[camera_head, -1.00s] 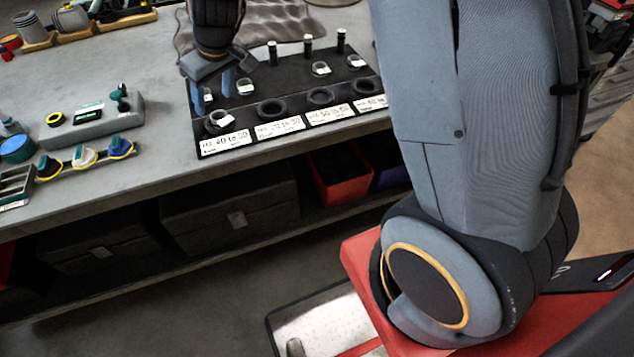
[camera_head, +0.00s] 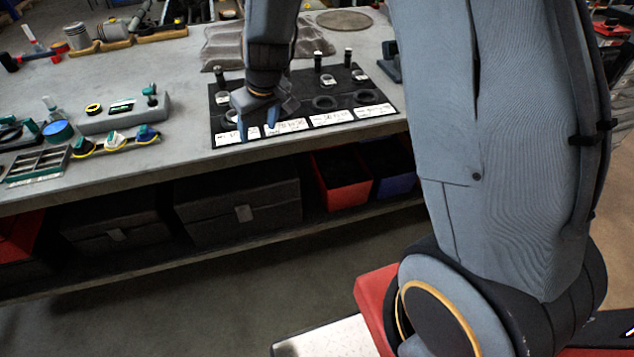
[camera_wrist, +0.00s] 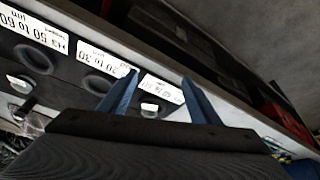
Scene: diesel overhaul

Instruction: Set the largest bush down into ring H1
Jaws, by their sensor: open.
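A mat (camera_head: 222,98) on the bench carries a row of dark rings with white labels. A ring-shaped bush with a white tag (camera_head: 231,115) is at the leftmost ring, by the label I take as H1; it also shows in the wrist view (camera_wrist: 149,107). I cannot tell whether it is fully seated. My gripper (camera_head: 258,112) is open above the mat's front left part, partly hiding the rings. In the wrist view the fingers (camera_wrist: 158,80) are apart, with the tagged bush seen between them and nothing held. Which bush is largest is unclear.
Other tagged bushes (camera_head: 328,80) and upright dark pins (camera_head: 348,54) stand behind the rings. The ring by the H3 label (camera_wrist: 35,58) looks empty. A grey fixture (camera_head: 125,112) and coloured knobs lie left. The bench's front edge runs close to the labels.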

